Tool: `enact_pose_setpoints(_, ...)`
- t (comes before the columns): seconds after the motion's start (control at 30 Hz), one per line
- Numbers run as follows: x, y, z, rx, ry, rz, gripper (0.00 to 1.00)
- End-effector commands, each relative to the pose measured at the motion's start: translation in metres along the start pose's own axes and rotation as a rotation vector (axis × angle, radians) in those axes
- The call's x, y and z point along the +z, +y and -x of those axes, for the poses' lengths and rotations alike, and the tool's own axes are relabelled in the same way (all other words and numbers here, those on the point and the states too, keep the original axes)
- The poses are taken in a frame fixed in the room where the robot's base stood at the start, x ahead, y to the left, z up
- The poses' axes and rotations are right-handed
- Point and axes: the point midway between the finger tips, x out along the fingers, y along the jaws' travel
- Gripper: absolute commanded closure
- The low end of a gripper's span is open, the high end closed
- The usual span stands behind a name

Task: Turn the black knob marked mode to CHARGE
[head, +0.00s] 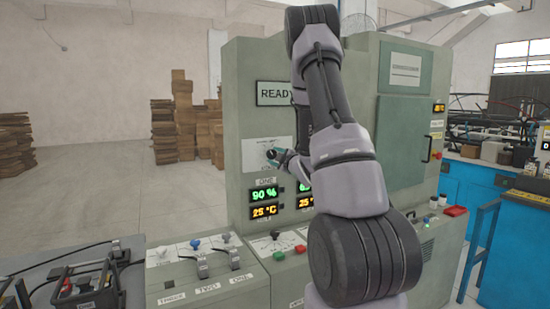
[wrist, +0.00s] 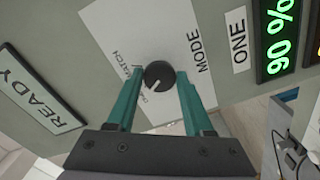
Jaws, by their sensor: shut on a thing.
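The black mode knob (wrist: 159,75) sits on a white plate (wrist: 185,30) lettered MODE, on the grey-green cabinet front. In the wrist view the teal fingers of my gripper (wrist: 159,80) are on both sides of the knob and shut on it. A white pointer line on the knob points toward the lower left in that view. Small labels beside the knob are partly hidden by a finger, and I cannot read CHARGE among them. In the head view my gripper (head: 279,155) is at the same plate (head: 256,146), and the knob (head: 271,153) shows small.
A READY sign (head: 274,93) is above the plate. Lit displays reading 90 % (head: 264,193) and 25 °C are below it. A sloped console (head: 208,282) with levers and coloured knobs stands in front. My arm hides part of the cabinet. Open floor lies to the left.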

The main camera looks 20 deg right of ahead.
Motion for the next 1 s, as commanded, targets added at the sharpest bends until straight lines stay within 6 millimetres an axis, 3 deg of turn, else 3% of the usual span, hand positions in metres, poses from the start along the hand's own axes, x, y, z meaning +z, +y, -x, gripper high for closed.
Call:
enact_pose_setpoints(0.17,0.000,-0.001,0.001,-0.003,0.000,0.000,1.00)
enact_pose_setpoints(0.2,0.000,-0.001,0.001,-0.003,0.000,0.000,0.44)
enact_pose_setpoints(0.27,0.000,-0.001,0.001,-0.003,0.000,0.000,0.21)
enact_pose_setpoints(0.3,0.000,-0.001,0.000,-0.002,0.000,0.000,0.18)
enact_pose_setpoints(0.67,0.001,0.000,0.005,-0.001,-0.001,-0.001,0.18)
enact_pose_setpoints(0.77,0.001,0.000,0.017,-0.001,-0.002,-0.001,0.18)
enact_pose_setpoints(1.0,0.001,0.000,0.066,0.000,-0.003,-0.001,0.18)
